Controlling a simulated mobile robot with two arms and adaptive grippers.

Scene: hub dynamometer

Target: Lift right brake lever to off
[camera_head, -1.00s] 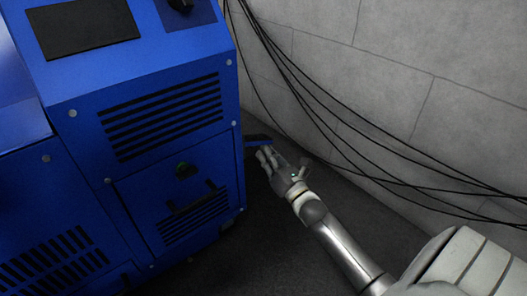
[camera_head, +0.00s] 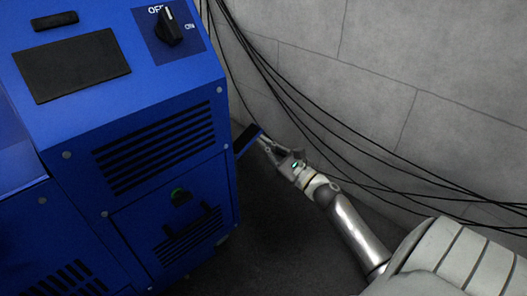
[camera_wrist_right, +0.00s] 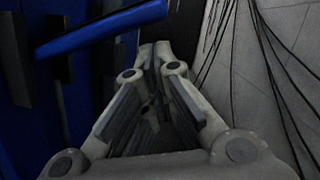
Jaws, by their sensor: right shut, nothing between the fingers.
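The right brake lever (camera_head: 248,138) is a short blue bar with a dark face, sticking out from the right side of the blue cabinet and tilted upward. In the right wrist view the blue bar (camera_wrist_right: 100,28) runs across the upper left, to the left of the fingertips. My right gripper (camera_head: 265,143) is at the lever's outer end. Its fingertips (camera_wrist_right: 156,52) are together with nothing between them. I cannot tell whether they touch the lever. My left gripper is not in view.
Black cables (camera_head: 330,145) hang along the grey wall (camera_head: 440,60). Dark floor (camera_head: 270,240) lies open below my right arm.

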